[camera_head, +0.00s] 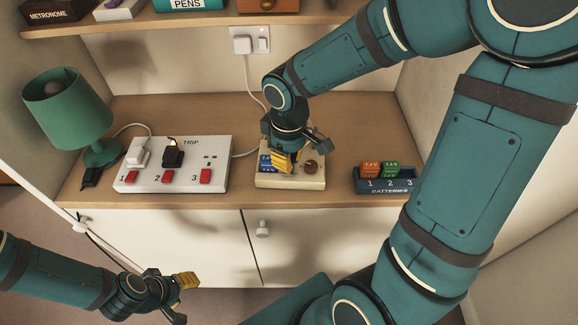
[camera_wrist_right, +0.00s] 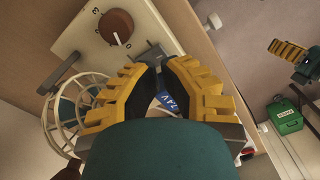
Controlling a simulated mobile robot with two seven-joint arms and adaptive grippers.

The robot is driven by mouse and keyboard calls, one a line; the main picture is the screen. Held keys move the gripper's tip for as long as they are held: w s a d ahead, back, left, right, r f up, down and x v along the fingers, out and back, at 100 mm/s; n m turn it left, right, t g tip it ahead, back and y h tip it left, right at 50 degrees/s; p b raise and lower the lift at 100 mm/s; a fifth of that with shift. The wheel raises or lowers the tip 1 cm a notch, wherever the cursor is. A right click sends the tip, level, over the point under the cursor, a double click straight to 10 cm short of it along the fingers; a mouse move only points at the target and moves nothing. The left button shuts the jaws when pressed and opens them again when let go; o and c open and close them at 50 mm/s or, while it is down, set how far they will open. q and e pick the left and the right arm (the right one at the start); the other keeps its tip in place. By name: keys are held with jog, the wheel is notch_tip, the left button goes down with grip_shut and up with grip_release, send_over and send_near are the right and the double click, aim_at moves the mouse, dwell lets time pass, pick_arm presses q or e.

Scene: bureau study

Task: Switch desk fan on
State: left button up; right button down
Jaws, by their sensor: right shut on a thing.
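A cream box (camera_head: 290,182) with a brown dial knob (camera_head: 311,166) stands mid-desk. The right wrist view shows the box (camera_wrist_right: 82,40), its knob (camera_wrist_right: 116,27) and a round white wire cage (camera_wrist_right: 78,112), which looks like the fan's. The cage is not visible in the head view. My right gripper (camera_head: 285,158) points down at the box, left of the knob. It is shut on a blue battery marked 7AV (camera_wrist_right: 166,100), which also shows in the head view (camera_head: 266,163). Whether the battery is seated is unclear. My left gripper (camera_head: 178,297) is open and empty, low in front of the desk.
A white power strip (camera_head: 220,175) with three red switches holds a white and a black plug. A green lamp (camera_head: 68,110) stands left. A batteries tray (camera_head: 388,187) at right holds an orange and a green battery. A wall socket (camera_head: 256,40) is behind; a shelf (camera_head: 215,19) hangs above.

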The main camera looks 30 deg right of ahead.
jog(key=shift+f+b, duration=1.45)
jog(key=shift+f, duration=0.3)
dwell(1.3)
jog(key=shift+r, duration=0.15)
jog(key=shift+r+p, duration=3)
jog(key=shift+r, duration=0.45)
jog(key=shift+f, duration=0.1)
